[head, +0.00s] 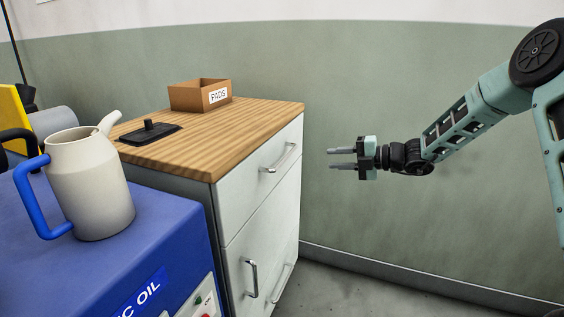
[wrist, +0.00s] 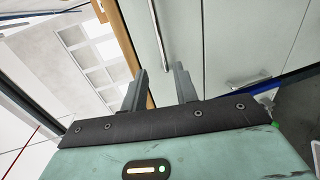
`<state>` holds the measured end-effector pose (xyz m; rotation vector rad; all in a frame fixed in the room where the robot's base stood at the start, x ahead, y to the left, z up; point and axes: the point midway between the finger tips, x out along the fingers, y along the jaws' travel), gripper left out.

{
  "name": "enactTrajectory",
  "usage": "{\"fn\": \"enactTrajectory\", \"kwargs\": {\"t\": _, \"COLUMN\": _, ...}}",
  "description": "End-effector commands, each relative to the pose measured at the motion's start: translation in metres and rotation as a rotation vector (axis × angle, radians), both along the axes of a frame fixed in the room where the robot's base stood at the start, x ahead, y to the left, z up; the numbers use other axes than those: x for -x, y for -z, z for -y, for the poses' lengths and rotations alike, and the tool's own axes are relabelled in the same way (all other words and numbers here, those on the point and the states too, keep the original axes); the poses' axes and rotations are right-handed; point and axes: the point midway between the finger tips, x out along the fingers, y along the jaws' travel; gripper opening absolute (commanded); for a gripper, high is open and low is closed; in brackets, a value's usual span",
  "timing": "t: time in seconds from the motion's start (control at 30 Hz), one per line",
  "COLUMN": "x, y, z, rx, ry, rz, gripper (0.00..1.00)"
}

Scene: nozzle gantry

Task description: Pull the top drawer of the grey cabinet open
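The grey cabinet (head: 213,192) has a wooden top, dark sides and pale fronts. Its top drawer (head: 245,185) looks shut, with a metal bar handle (head: 281,159) near the upper edge. My gripper (head: 329,158) is to the right of that handle, apart from it, with its fingers pointing left toward the cabinet. In the wrist view my gripper (wrist: 160,68) has its two fingers apart and nothing between them. A long bar handle (wrist: 161,36) shows beyond the fingertips there, on a pale front (wrist: 190,35).
Below the top drawer are a door with an upright handle (head: 250,277) and another handle (head: 284,283). A cardboard PADS box (head: 185,98) and a black tray (head: 140,137) are on top. A jug (head: 90,190) stands on a blue unit (head: 150,245) at left. Floor at right is clear.

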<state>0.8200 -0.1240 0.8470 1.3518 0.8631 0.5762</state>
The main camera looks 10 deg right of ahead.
Motion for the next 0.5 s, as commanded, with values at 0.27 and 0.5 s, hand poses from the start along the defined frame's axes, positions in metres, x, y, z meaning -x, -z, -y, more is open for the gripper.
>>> {"fn": "enactTrajectory", "kwargs": {"t": 0.27, "x": -0.029, "y": 0.012, "z": -0.045, "rx": 0.003, "ry": -0.009, "rz": 0.002, "gripper": 0.29}}
{"fn": "enactTrajectory", "kwargs": {"t": 0.5, "x": -0.058, "y": 0.022, "z": -0.085, "rx": 0.004, "ry": -0.008, "rz": 0.002, "gripper": 0.29}}
